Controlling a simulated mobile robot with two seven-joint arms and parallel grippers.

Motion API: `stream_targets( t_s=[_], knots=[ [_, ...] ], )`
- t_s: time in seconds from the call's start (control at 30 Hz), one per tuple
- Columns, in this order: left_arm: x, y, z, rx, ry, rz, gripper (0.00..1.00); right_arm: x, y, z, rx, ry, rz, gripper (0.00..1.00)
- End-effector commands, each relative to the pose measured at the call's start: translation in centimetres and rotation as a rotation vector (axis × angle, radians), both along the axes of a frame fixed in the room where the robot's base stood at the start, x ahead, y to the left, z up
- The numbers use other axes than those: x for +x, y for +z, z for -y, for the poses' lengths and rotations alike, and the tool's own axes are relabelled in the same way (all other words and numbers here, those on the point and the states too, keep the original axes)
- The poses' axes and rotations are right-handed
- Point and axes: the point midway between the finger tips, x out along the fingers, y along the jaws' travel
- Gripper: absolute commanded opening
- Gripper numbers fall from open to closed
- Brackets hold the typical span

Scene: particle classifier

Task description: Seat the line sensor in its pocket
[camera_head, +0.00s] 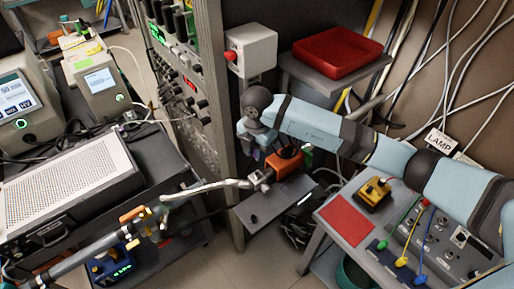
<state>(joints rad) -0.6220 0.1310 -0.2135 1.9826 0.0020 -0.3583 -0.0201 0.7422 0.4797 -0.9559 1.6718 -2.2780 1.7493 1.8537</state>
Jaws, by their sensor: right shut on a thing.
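My right arm reaches in from the right, and its gripper (272,153) points down at an orange block (292,167) with a dark round part on it. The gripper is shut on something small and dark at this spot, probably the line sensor. The fingertips and most of the held thing are hidden by the wrist. The orange block is at the end of a bent metal pipe (215,186), above a dark plate (270,204). I cannot tell a pocket apart there, or whether the held thing touches the block. My left gripper is not in view.
A tall grey rack (222,70) stands left of my wrist. A red tray (337,52) sits on a shelf behind my forearm. A yellow-and-black box (374,193), a red pad (346,219) and a panel with coloured plugs (440,240) are at the lower right.

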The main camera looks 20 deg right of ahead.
Motion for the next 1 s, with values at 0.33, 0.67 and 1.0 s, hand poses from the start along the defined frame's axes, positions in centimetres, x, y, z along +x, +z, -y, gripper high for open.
stream_targets(
  t_s=[0.33, 0.67, 1.0],
  knots=[
    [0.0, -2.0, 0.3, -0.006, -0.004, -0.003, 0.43, 0.0, -3.0, 0.0, -0.001, 0.0, -0.001, 0.0],
    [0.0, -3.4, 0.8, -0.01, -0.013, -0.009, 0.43, 0.0, -5.4, 0.0, -0.001, 0.0, 0.001, 0.0],
    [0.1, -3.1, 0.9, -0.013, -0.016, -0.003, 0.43, 0.0, -5.5, 0.0, 0.0, 0.0, 0.0, 0.0]
  ],
)
